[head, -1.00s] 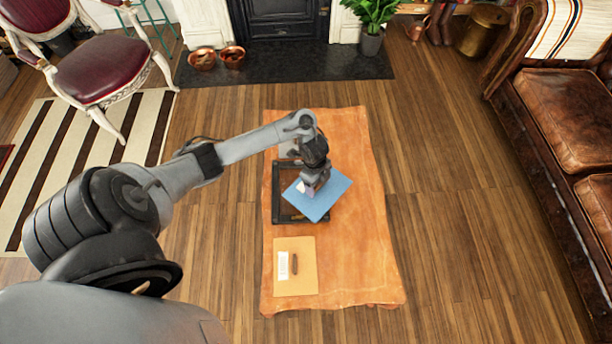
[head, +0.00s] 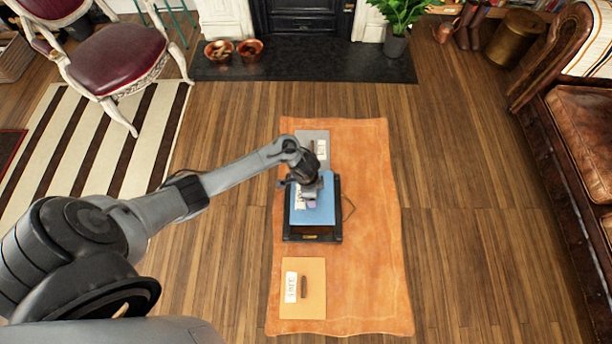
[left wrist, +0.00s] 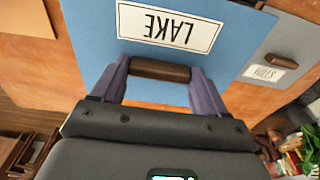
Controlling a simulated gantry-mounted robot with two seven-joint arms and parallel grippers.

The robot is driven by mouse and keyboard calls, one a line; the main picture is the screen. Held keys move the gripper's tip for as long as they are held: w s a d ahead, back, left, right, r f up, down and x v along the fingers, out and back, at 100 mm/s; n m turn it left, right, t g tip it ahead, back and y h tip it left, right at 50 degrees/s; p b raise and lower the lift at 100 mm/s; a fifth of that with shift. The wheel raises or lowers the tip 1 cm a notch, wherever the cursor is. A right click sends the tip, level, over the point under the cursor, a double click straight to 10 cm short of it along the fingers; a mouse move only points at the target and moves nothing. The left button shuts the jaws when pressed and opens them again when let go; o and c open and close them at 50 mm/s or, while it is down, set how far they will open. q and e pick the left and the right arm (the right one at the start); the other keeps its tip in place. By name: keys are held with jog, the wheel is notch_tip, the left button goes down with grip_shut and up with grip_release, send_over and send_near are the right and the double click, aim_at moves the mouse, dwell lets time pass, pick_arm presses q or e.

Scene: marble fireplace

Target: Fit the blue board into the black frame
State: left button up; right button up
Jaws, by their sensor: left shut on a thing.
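The blue board (head: 315,213) has a white label reading LAKE and a brown handle. My left gripper (head: 306,190) is shut on that handle; the left wrist view shows its purple fingers (left wrist: 158,78) at the handle's two ends and the blue board (left wrist: 95,30) beyond. In the head view the board is over the black frame (head: 340,210), roughly lined up with its sides. The frame's front and right bars show; its far part is hidden by my arm and the board. I cannot tell whether the board is above the frame or down in it.
The orange-covered table (head: 370,250) also holds a grey board (head: 312,138) behind the frame and a tan board (head: 315,272) in front, each with a label and brown handle. The table's right side is clear.

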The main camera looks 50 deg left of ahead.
pick_arm(q)
jog(key=shift+d, duration=0.3)
jog(key=shift+s+d+f, duration=0.15)
jog(key=shift+s+d, duration=0.1)
jog(key=shift+s, duration=0.1)
jog(key=shift+w+a, duration=0.1)
jog(key=shift+w, duration=0.05)
jog(key=shift+p, duration=0.5)
notch_tip(320, 180, down, 4)
jog(key=b, duration=0.3)
jog(key=shift+f, duration=0.2)
jog(key=shift+f+b, duration=0.65)
jog(key=shift+b, duration=0.05)
pick_arm(e)
jog(key=shift+s+d+f, duration=0.15)
jog(key=shift+s+f, duration=0.1)
jog(key=shift+f, duration=0.7)
jog(key=shift+s+d+f, duration=0.15)
jog(key=shift+s+f, duration=0.05)
jog(key=shift+f, duration=0.7)
jog(key=shift+d, duration=0.15)
pick_arm(q)
jog(key=shift+p, duration=0.3)
pick_arm(e)
jog(key=shift+r, duration=0.35)
pick_arm(q)
jog(key=shift+p, duration=0.3)
pick_arm(e)
jog(key=shift+r, duration=0.25)
